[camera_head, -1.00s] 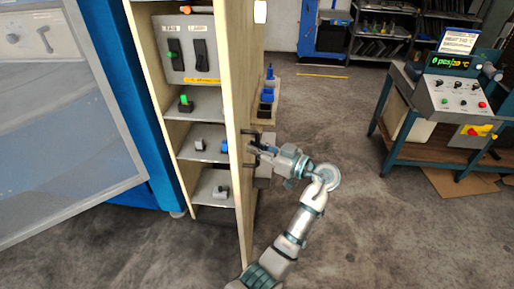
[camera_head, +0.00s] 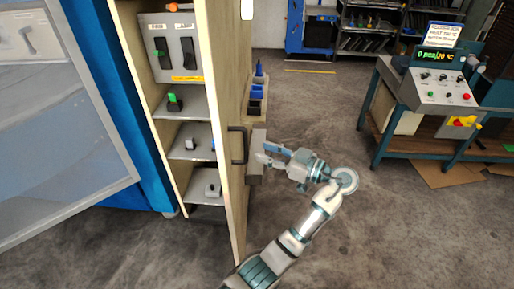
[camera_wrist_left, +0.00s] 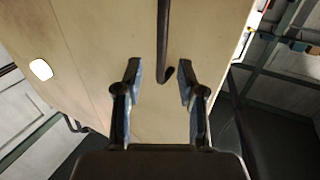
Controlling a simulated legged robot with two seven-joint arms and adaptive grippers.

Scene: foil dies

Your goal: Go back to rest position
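My left gripper (camera_head: 266,153) is just right of the open cabinet's tan door panel (camera_head: 229,110). A dark bar handle (camera_head: 238,145) on the panel is left of the gripper in the head view. My right gripper is not in view.
The cabinet shelves (camera_head: 187,102) hold small switches and parts. A door-side rack (camera_head: 257,95) carries blue and dark items. A control console (camera_head: 435,92) stands on a bench at right. The blue-framed machine (camera_head: 110,100) is at left. The floor between cabinet and bench is clear.

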